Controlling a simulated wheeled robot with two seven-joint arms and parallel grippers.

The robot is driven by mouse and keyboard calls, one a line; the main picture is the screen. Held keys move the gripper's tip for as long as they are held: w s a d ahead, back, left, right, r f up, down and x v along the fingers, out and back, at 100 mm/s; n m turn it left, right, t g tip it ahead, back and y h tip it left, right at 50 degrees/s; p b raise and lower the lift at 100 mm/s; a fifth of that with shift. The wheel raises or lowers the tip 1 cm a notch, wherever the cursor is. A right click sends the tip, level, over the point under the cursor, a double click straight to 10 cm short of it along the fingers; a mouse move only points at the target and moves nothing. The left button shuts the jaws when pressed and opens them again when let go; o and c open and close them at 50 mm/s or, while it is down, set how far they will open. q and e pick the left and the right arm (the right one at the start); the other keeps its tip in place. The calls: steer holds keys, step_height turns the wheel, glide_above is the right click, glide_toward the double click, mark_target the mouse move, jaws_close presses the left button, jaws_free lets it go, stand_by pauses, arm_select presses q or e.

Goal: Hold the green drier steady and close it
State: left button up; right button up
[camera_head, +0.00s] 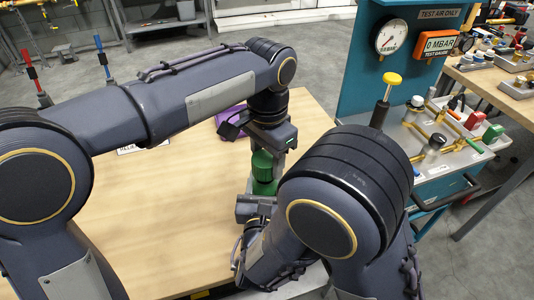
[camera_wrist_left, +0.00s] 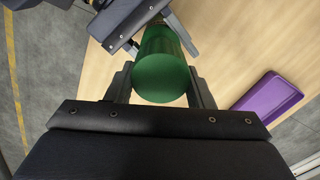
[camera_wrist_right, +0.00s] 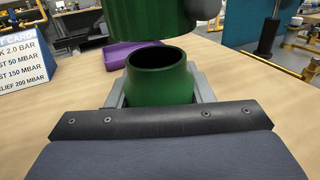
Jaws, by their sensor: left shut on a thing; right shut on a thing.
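The green drier is in two parts. Its upper part (camera_head: 262,160) is held by my left gripper (camera_head: 266,148), which is shut on it; the left wrist view shows its round green end (camera_wrist_left: 162,80) between the fingers. The lower body (camera_wrist_right: 162,84) is an upright green cup with an open, dark mouth, and my right gripper (camera_wrist_right: 162,98) is shut around it. In the right wrist view the upper part (camera_wrist_right: 150,14) hangs above the mouth, with a gap between them.
A purple tray (camera_wrist_left: 268,100) lies on the wooden table (camera_head: 160,220) beyond the drier. A printed sign (camera_wrist_right: 24,56) stands on the left in the right wrist view. A teal test stand (camera_head: 362,90) with a gauge and brass fittings is at the right.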

stand_by(0.4)
arm_select(q)
steer(key=shift+f, duration=0.85)
steer(key=shift+f, duration=0.55)
